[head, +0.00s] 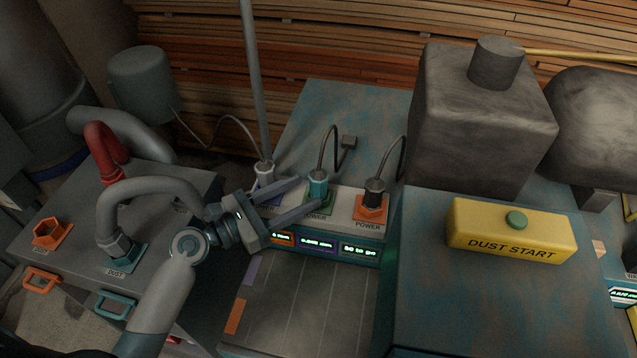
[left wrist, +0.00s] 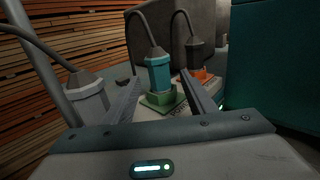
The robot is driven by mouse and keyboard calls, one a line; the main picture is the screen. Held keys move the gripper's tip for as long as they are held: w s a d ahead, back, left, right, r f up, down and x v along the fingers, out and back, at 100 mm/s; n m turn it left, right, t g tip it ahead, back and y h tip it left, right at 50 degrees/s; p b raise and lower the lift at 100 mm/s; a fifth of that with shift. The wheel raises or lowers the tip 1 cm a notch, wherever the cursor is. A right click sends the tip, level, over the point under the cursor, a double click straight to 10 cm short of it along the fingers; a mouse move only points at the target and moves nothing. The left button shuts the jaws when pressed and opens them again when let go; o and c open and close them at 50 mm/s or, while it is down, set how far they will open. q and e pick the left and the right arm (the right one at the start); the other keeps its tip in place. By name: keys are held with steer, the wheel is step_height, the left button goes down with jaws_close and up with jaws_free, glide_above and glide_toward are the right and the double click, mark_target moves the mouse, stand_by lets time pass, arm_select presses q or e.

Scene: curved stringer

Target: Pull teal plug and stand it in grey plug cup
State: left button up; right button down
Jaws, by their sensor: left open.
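The teal plug (head: 318,184) stands upright in a green socket (head: 319,206) on the power strip, with a dark cable rising from its top. My left gripper (head: 312,192) is open, its fingers reaching toward the teal plug from the left. In the left wrist view the teal plug (left wrist: 158,74) sits ahead between the two open fingers (left wrist: 163,88), above the green socket base (left wrist: 163,102). I cannot tell whether either finger touches it. I see no grey plug cup that I can make out. My right gripper is not in view.
A black plug (head: 374,192) in an orange socket (head: 371,208) stands to the right, and a pale plug (head: 264,174) to the left. A yellow DUST START box (head: 511,232) sits on the right cabinet. A grey hose (head: 150,187) runs close to my left arm.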

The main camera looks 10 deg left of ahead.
mark_target(311, 189)
arm_select(q)
steer(key=shift+w+d+r+p, duration=0.1)
steer(key=shift+w+d+p, duration=0.35)
steer(key=shift+w+d, duration=0.05)
steer(key=x, duration=0.1)
steer(key=p+x, duration=0.1)
steer(key=x, duration=0.1)
steer(key=shift+f, duration=0.2)
steer(key=shift+w+d+f, duration=0.1)
steer(key=shift+w+d, duration=0.2)
steer(key=shift+w, duration=0.05)
steer(key=c, duration=1.2)
